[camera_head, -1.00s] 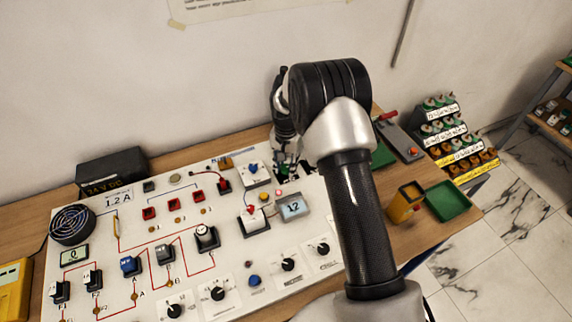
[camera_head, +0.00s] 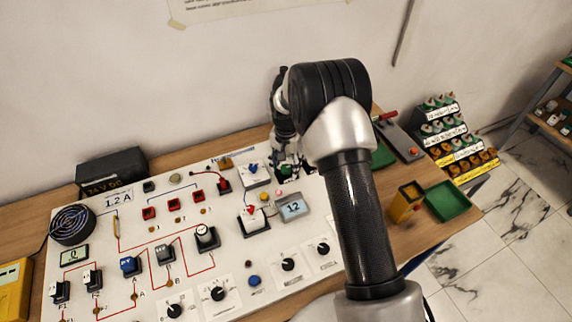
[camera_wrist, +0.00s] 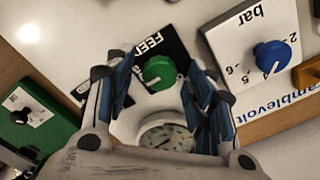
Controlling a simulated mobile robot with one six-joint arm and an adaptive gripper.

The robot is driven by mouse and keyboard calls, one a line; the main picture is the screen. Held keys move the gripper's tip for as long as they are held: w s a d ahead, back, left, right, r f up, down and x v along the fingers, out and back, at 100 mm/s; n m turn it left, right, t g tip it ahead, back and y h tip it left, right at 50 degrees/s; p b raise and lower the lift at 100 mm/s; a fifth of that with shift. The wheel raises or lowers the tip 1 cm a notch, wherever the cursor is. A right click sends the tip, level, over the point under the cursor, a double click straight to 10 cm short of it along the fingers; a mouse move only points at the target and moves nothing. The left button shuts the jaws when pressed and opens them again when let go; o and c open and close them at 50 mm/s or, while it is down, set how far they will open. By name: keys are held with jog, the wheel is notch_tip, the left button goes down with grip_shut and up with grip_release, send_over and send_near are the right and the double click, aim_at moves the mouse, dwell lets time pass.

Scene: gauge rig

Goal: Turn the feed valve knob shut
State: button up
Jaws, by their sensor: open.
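The green feed valve knob (camera_wrist: 160,72) sits beside a black label reading "FEED" in the wrist view. In the head view the knob (camera_head: 287,170) shows only in part, near my gripper (camera_head: 290,165). My gripper (camera_wrist: 160,85) is open, with one finger on each side of the knob. Gaps show between the knob and both fingers. Whether the fingertips are level with the knob I cannot tell. A round pressure gauge (camera_wrist: 167,136) lies just below the knob in the wrist view, partly covered by my gripper.
A blue knob on a white bar-scale plate (camera_wrist: 225,40) stands close by on the right in the wrist view. A green box with a black knob (camera_wrist: 35,118) is at the left.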

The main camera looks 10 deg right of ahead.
aim_at(286, 167)
notch_tip(286, 167, up, 12)
dwell(0.5)
dwell(0.3)
jog(key=s+r+n+t+b, duration=0.1)
jog(key=s+r+n+t, duration=0.15)
jog(key=s+r, duration=1.5)
jog(key=s+f+n+t+b, duration=0.1)
jog(key=s+n, duration=0.3)
jog(key=s, duration=1.4)
jog(key=shift+s+d+f+t, duration=0.2)
jog(key=shift+s+t, duration=0.1)
jog(key=shift+t, duration=0.25)
jog(key=shift+w+r+n, duration=0.1)
jog(key=shift+r+n, duration=0.05)
jog(key=shift+n, duration=0.1)
